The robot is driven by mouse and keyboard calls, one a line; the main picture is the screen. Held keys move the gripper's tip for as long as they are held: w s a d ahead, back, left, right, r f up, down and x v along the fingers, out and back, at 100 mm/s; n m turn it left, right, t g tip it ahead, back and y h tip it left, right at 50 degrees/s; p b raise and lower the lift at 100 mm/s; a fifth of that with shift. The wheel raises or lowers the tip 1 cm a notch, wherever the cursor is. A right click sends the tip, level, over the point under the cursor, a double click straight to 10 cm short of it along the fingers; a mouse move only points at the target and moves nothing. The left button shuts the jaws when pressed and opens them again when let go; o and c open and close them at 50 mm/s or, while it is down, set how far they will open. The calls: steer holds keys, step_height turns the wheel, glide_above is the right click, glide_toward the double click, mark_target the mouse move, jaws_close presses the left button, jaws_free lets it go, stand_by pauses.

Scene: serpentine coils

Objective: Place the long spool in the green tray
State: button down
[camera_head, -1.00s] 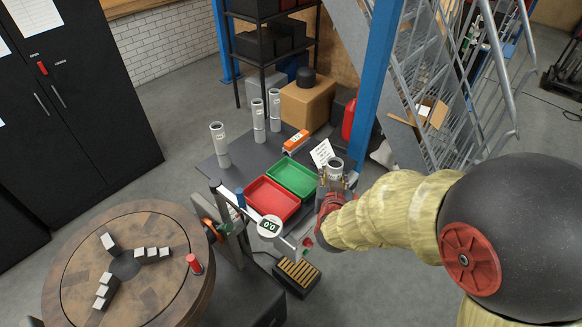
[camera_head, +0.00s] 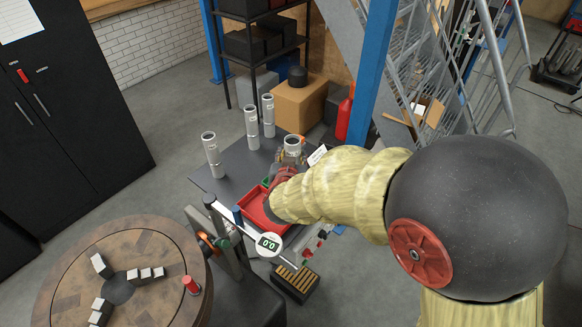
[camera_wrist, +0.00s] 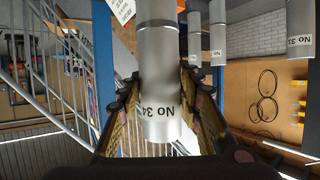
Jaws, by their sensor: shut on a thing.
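A pale grey cylindrical spool (camera_head: 293,143) stands roughly upright in my gripper (camera_head: 288,160). In the wrist view the spool (camera_wrist: 162,80) carries the mark "No 34", upside down, and sits between the fingers of my gripper (camera_wrist: 163,110), which are shut on it. Its far end runs out of the wrist picture. My gripper and arm are over the tray area in the head view. They hide nearly all of the green tray (camera_head: 267,182); only a sliver shows. The spool's lower end is hidden in the head view, so its height above the table cannot be told.
A red tray (camera_head: 250,211) lies nearer me, partly under my arm. Three similar spools stand on the dark table (camera_head: 233,170): left (camera_head: 212,155), middle (camera_head: 251,128) and right (camera_head: 268,116). A white card (camera_head: 317,155) is close right of my gripper. A blue post (camera_head: 371,75) rises behind.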

steer(key=w+f+b, duration=0.2)
steer(key=w+f, duration=0.3)
steer(key=f, duration=0.4)
steer(key=shift+w+a+b, duration=0.25)
steer(key=shift+w+b, duration=0.05)
steer(key=shift+w, duration=0.05)
steer(key=shift+f, duration=0.15)
steer(key=c, duration=1.2)
jaws_free()
steer(key=shift+f, duration=0.1)
steer(key=shift+c, duration=0.2)
